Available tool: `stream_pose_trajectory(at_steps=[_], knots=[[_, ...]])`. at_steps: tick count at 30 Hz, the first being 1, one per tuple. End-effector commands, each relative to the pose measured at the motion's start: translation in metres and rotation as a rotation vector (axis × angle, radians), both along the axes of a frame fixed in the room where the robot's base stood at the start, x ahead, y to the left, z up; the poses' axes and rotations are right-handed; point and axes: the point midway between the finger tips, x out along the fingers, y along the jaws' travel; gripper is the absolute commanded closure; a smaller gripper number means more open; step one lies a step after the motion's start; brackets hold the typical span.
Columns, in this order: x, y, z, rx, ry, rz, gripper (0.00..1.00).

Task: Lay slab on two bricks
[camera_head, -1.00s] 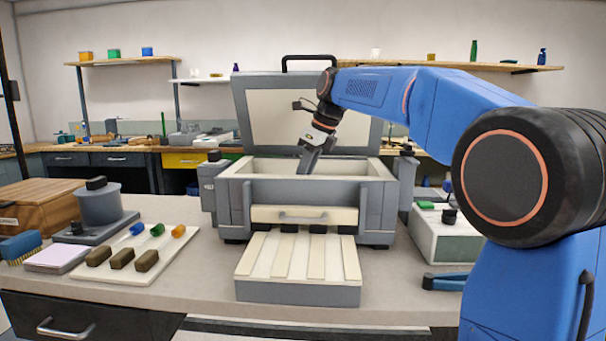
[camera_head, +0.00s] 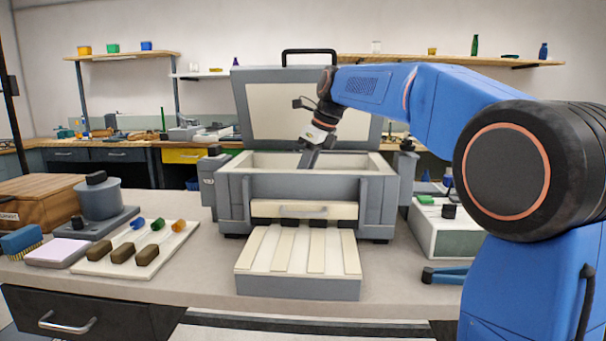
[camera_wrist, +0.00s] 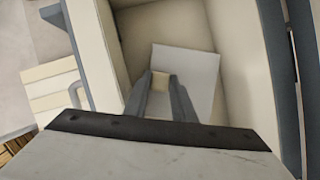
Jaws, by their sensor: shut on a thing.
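My gripper (camera_wrist: 160,82) reaches down into an open-topped grey box with a cream lining. It is shut on a small cream brick (camera_wrist: 160,79), which shows between the fingertips. A flat pale grey square slab (camera_wrist: 195,68) shows inside the box, beyond the fingertips. I cannot tell whether the brick touches the slab. In the head view the gripper (camera_head: 308,158) is over the box opening; the front wall hides the box floor and the held brick. No second cream brick can be made out.
The grey box (camera_head: 235,190) has its lid (camera_head: 300,110) raised behind. A rack with cream strips (camera_head: 298,285) stands in front. A white case (camera_head: 440,235) and blue-handled tool (camera_head: 445,275) are right.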

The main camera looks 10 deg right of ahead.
Motion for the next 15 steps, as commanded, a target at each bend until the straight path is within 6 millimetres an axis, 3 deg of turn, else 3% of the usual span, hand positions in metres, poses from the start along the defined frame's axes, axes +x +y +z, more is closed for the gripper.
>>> stream_pose_trajectory(at_steps=[4,5,7,15], knots=[[-0.0001,0.0000,-0.0020,0.001,-0.001,0.000,1.00],[-0.0001,0.0001,-0.0021,0.000,-0.001,0.000,0.75],[0.0000,0.0000,-0.0018,0.000,-0.001,0.000,0.58],[-0.0002,-0.0001,-0.0022,0.000,0.000,0.000,0.55]])
